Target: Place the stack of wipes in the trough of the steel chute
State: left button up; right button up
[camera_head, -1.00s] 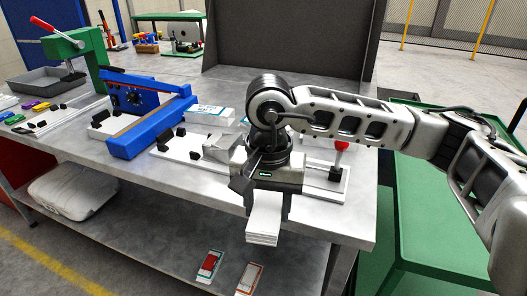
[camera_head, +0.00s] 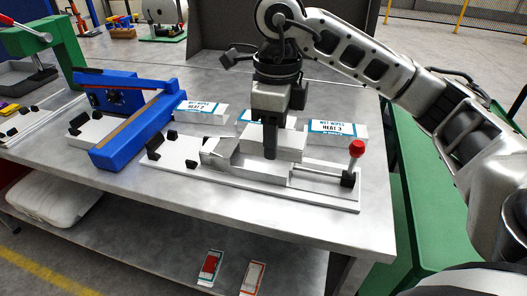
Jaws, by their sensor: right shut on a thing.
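My right gripper (camera_head: 270,148) points down over the fixture and is shut on a white stack of wipes (camera_head: 290,146). The stack lies about level, in line with the steel chute (camera_head: 220,150), at or just above its trough. I cannot tell whether it touches the trough floor. The chute is mounted on a white base plate (camera_head: 255,182) with a red-knobbed lever (camera_head: 356,150) at its right end. The gripper hides part of the stack and trough. My left gripper is not in view.
Wet wipes packs labelled HEAT 2 (camera_head: 197,108) and HEAT 3 (camera_head: 338,128) stand behind the chute, with another partly hidden between them. A blue press-like device (camera_head: 130,135) is close on the left. The steel bench (camera_head: 340,226) is bare in front.

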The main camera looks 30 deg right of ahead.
jog(key=w+d+f, duration=0.1)
jog(key=w+f, duration=0.1)
jog(key=w, duration=0.1)
jog(key=w+d+f, duration=0.1)
jog(key=w+f, duration=0.1)
jog(key=f, duration=0.1)
jog(key=w+d+f, duration=0.1)
jog(key=w+f, duration=0.1)
jog(key=w, duration=0.1)
jog(key=shift+w+d+f+p, duration=0.3)
jog(key=shift+d+f, duration=0.05)
jog(key=shift+f, duration=0.05)
notch_tip(320, 180, down, 3)
jog(key=shift+f+p, duration=0.1)
jog(key=shift+p, duration=0.35)
jog(key=shift+w+f, duration=0.1)
jog(key=shift+f, duration=0.1)
jog(key=shift+f+b, duration=0.4)
jog(key=shift+b, duration=0.1)
jog(key=o, duration=0.8)
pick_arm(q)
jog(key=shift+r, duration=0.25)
pick_arm(e)
jog(key=shift+r, duration=0.1)
